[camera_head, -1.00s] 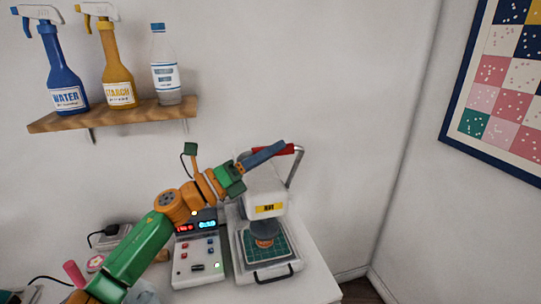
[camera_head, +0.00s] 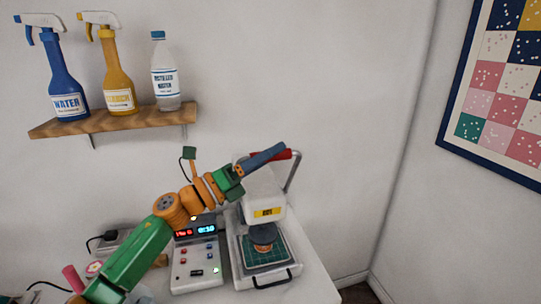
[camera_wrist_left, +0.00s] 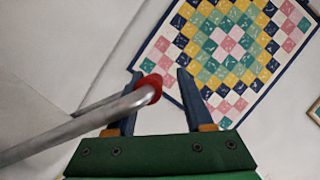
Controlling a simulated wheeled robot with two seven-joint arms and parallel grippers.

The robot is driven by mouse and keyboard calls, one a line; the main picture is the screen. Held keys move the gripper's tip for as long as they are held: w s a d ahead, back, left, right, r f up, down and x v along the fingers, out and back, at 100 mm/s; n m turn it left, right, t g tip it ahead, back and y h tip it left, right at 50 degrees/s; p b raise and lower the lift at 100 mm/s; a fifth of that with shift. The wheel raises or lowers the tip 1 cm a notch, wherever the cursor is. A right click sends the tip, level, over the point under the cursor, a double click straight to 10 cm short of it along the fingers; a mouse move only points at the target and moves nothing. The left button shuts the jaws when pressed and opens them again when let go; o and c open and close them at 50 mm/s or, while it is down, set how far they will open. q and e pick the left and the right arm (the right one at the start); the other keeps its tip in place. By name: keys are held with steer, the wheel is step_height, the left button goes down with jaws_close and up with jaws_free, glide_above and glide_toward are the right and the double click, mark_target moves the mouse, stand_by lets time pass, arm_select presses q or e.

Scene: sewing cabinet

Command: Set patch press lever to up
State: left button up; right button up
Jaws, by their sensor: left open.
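The patch press (camera_head: 265,185) stands on the white table, with a yellow label on its white head. Its lever is a bent metal bar (camera_head: 294,172) with a red grip (camera_head: 288,154), which is at the top, behind the head. My left gripper (camera_head: 281,149) is open beside the red grip, its blue fingers partly covering it. In the left wrist view the metal bar comes in from the left, and its red end (camera_wrist_left: 150,85) shows between the open fingers (camera_wrist_left: 158,76). I cannot tell whether they touch. My right gripper is not in view.
A control box (camera_head: 197,262) with lit displays stands left of the press. The press's lower plate holds a green gridded mat (camera_head: 268,255). A wooden shelf (camera_head: 115,120) with bottles hangs at upper left. A patchwork picture (camera_head: 500,90) hangs on the right wall.

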arm_select(q)
steer(key=shift+a, duration=0.1)
steer(key=shift+a+f, duration=0.1)
steer(key=shift+f, duration=0.05)
steer(key=b+v, duration=0.3)
steer(key=v, duration=0.3)
steer(key=shift+s+a, duration=0.3)
